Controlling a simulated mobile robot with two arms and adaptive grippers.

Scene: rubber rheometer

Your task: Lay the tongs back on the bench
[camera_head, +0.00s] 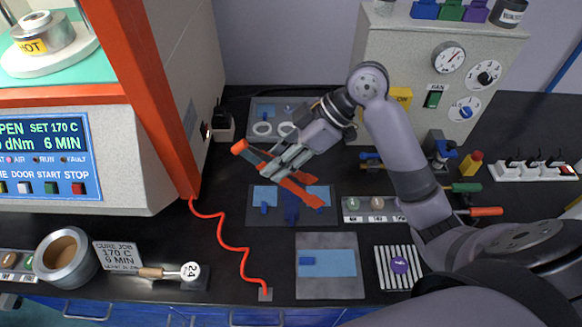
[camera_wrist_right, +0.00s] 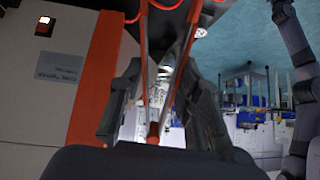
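The orange tongs (camera_head: 301,193) are in my right gripper (camera_head: 282,163), which is shut on them above the middle of the black bench (camera_head: 220,250). In the head view the tongs slant from upper left to lower right and stick out on both sides of the fingers. In the right wrist view the tongs (camera_wrist_right: 152,128) run between the dark fingers (camera_wrist_right: 160,110). A gap between tongs and bench seems to show, but its height is hard to judge. My left gripper is not in view.
A grey mat (camera_head: 252,217) with blue pieces lies below the tongs, and another mat (camera_head: 327,291) is nearer. A red cord (camera_head: 222,235) crosses the bench. The orange-framed machine (camera_head: 150,100) stands left, the fan panel (camera_head: 420,60) behind. A striped rack (camera_head: 385,270) is at right.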

